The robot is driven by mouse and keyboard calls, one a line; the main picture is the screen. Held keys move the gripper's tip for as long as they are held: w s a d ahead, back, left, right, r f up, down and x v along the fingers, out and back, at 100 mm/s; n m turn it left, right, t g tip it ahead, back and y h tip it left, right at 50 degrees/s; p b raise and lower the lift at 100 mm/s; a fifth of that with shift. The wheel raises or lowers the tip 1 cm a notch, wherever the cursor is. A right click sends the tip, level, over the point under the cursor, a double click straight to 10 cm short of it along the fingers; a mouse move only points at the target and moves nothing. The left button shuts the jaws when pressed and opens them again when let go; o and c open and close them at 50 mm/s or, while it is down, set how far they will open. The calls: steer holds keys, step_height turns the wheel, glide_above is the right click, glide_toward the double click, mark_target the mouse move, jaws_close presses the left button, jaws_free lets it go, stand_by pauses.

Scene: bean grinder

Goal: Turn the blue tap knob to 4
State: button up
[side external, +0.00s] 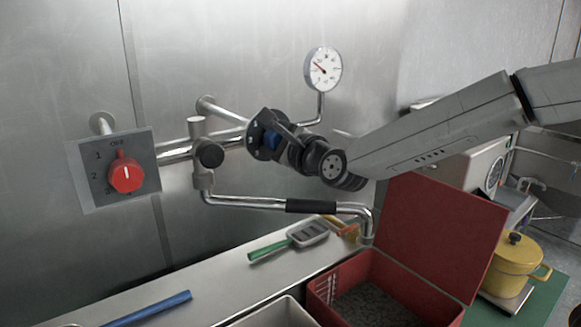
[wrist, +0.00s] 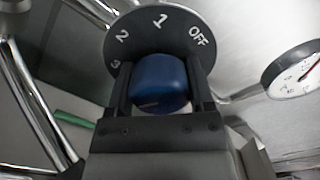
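The blue tap knob (wrist: 160,82) sits at the centre of a round dark dial plate (wrist: 158,36) in the wrist view. OFF, 1, 2 and 3 show around the plate's edge; its lower part, including any 4, is hidden. My gripper (wrist: 161,90) has one finger on each side of the knob, and both appear to press against it. I cannot clearly tell which mark the knob points to.
A red knob (side external: 126,174) on a grey numbered plate (side external: 85,184) is at left. A round gauge (side external: 323,69) stands above the pipes. A bent spout (side external: 245,203) runs below my gripper. An open red box (side external: 440,245) and a yellow pot (side external: 515,262) are lower right.

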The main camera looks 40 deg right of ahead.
steer(key=shift+c, duration=1.4)
steer(key=shift+n, duration=1.6)
steer(key=o, duration=1.2)
steer(key=shift+o, duration=0.2)
steer(key=shift+s, duration=0.2)
steer(key=shift+s, duration=3.7)
